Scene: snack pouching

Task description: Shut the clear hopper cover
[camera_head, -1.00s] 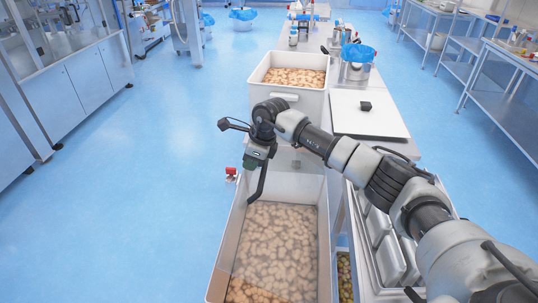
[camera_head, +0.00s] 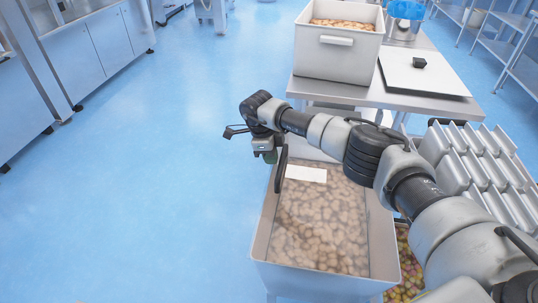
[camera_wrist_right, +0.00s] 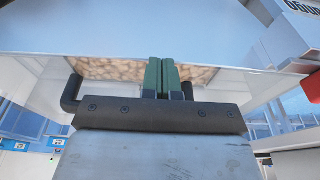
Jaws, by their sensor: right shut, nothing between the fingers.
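The hopper (camera_head: 262,243) is a pale, open-topped bin full of tan snacks, at the bottom centre of the head view. The clear cover (camera_head: 325,215) shows as a hazy see-through sheet over the snacks; I cannot tell whether it lies fully flat. A white label (camera_head: 305,173) shows near its far end. My right gripper (camera_head: 270,157) is at the hopper's far left corner, shut and empty. In the right wrist view its green fingertips (camera_wrist_right: 162,75) are together close to the clear sheet, with snacks (camera_wrist_right: 110,69) behind; contact is unclear. My left gripper is out of view.
A steel table behind carries a white bin (camera_head: 335,58) of snacks and a white board with a black knob (camera_head: 419,62). Metal trays (camera_head: 478,165) stand at the right. Blue floor is free at the left.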

